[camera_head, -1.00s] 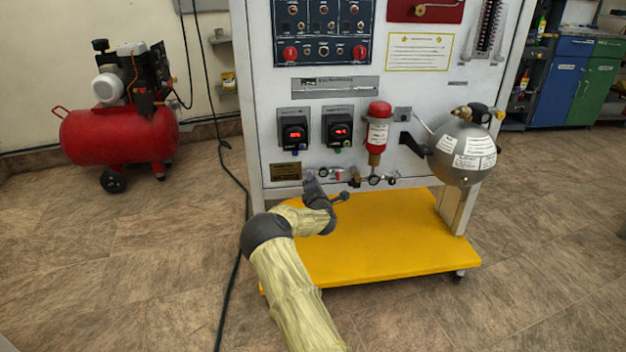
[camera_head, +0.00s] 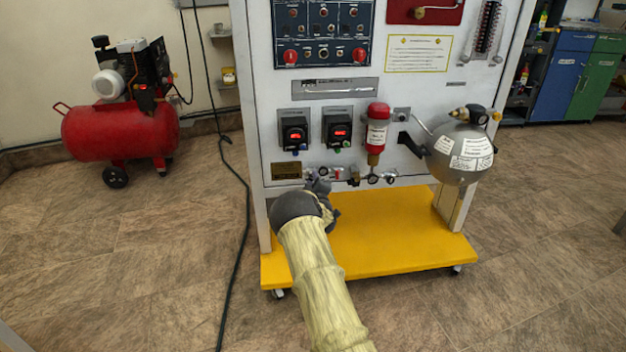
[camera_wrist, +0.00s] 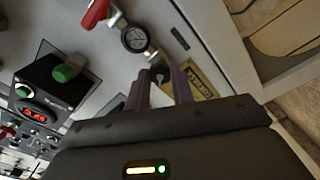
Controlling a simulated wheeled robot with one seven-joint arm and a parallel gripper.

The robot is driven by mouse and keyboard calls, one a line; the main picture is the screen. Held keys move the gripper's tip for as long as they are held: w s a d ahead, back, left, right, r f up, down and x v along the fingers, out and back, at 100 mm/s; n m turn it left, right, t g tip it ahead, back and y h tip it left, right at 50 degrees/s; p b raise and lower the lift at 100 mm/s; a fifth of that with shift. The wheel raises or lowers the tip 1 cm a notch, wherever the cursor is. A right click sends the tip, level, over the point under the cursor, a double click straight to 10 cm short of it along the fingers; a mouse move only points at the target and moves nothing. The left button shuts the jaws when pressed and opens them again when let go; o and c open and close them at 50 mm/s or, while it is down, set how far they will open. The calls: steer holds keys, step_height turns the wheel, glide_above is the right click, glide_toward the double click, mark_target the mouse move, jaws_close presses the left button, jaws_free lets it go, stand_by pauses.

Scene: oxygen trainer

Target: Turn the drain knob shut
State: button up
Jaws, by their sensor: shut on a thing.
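My gripper (camera_head: 317,184) is at the lower left of the white trainer panel, against the pipe fittings under the left display box. In the wrist view, the two purple fingers of my gripper (camera_wrist: 161,80) stand a little apart, shut on the small dark drain knob (camera_wrist: 159,73). The knob shows only partly between the fingertips, and its turn angle cannot be told. In the head view my gripper hides the knob. A yellow label plate (camera_wrist: 203,85) lies beside the fingers, partly covered by them.
A round gauge (camera_wrist: 135,38) and a red handle (camera_wrist: 96,14) sit close to the fingers. A display box with a green knob (camera_wrist: 66,73) is to their left. The yellow base (camera_head: 390,235) juts out below. A red compressor (camera_head: 120,130) stands at the left.

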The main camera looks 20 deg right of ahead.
steer(key=m+p, duration=0.1)
steer(key=m, duration=0.8)
steer(key=shift+f+p, duration=0.15)
steer(key=shift+p, duration=0.25)
steer(key=o, duration=1)
steer(key=shift+s, duration=0.1)
steer(key=p+v, duration=0.5)
steer(key=v, duration=1.2)
steer(key=shift+s+a, duration=0.1)
